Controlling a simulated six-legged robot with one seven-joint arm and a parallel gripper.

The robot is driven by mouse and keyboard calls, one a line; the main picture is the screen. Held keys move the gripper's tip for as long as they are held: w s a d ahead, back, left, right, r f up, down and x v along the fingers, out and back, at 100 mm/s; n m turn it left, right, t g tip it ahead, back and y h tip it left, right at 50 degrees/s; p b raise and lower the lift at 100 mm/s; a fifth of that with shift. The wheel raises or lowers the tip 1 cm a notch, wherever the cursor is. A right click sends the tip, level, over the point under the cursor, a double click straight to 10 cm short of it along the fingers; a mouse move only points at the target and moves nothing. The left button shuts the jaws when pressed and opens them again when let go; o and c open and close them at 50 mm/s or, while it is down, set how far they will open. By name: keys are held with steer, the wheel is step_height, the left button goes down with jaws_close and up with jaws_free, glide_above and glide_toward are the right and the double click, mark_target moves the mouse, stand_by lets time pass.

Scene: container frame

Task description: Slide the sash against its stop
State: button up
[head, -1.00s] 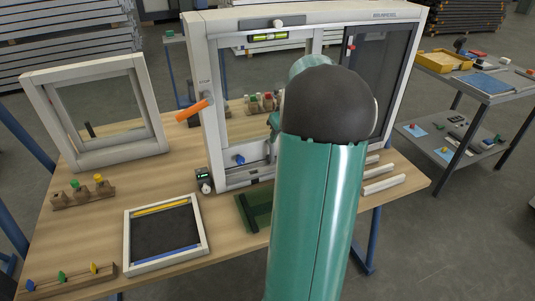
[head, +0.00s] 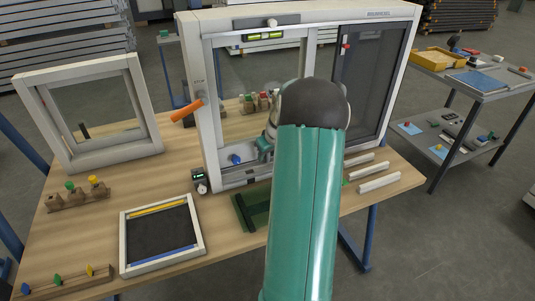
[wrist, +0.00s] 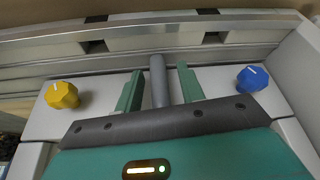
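The white window frame (head: 195,100) stands upright on the bench. Its clear-glazed sash (head: 211,75) fills the left part, and a dark panel (head: 372,85) fills the right. In the head view my gripper (head: 265,150) is low in front of the frame, largely hidden by my arm. In the wrist view my gripper (wrist: 160,88) is open. A grey upright bar (wrist: 158,75) stands between its two green fingers, with a gap on each side. A yellow knob (wrist: 62,95) is left and a blue knob (wrist: 252,78) right of the fingers. The stop cannot be made out.
An orange handle (head: 186,111) sticks out at the frame's left side. A small gauge (head: 199,181) stands at its foot. A smaller white frame (head: 60,130), a screen frame (head: 125,240) and peg blocks (head: 78,198) occupy the bench's left. White strips (head: 378,182) lie at right.

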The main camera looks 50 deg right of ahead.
jaws_close()
steer(key=s+d, duration=0.1)
steer(key=d, duration=0.1)
steer(key=s+d, duration=0.2)
steer(key=d, duration=0.1)
steer(key=s+d, duration=0.1)
steer(key=d, duration=0.1)
steer(key=shift+s+d, duration=0.3)
steer(key=shift+d, duration=0.05)
jaws_free()
steer(key=shift+r, duration=0.1)
steer(key=v, duration=1.3)
steer(key=shift+r, duration=0.35)
steer(key=shift+a, duration=0.1)
